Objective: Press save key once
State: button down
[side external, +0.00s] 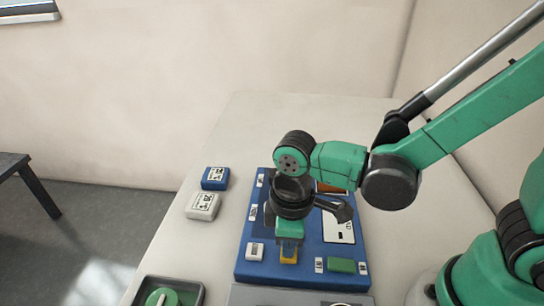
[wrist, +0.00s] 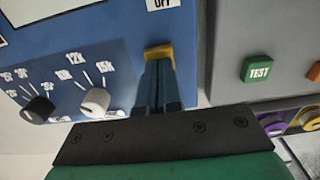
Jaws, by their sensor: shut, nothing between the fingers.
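The blue control panel (side external: 262,270) lies on the pale bench, under my gripper. A yellow key (side external: 289,257) on it is partly hidden by my gripper (side external: 290,241); the key also shows in the wrist view (wrist: 159,51). My gripper is shut and empty, and points down. In the wrist view its fingertips (wrist: 158,66) overlap the yellow key's near edge; I cannot tell whether they touch it. A green key (side external: 341,265) lies to the right on the same panel. No save label is readable, so I cannot tell which key is the save key.
A black knob (wrist: 38,109) and a white knob (wrist: 95,102) stand on the blue panel. A grey panel beside it carries a green TEST button (wrist: 258,69). A blue block (side external: 215,178), a white block (side external: 202,206) and a dark tray (side external: 190,284) sit left of the blue panel.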

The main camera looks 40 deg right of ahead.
jog(key=shift+f, duration=0.95)
jog(key=shift+r, duration=0.15)
jog(key=shift+r, duration=4.15)
jog(key=w+d+r+m+t, duration=0.1)
jog(key=d+m+t, duration=0.2)
jog(key=d, duration=0.3)
jog(key=w+d+r+m+t, duration=0.1)
jog(key=d+r+m+t, duration=0.1)
jog(key=d+m+t, duration=0.2)
jog(key=shift+w+d+m, duration=0.3)
jog(key=shift+d+m, duration=0.7)
jog(key=shift+d, duration=0.05)
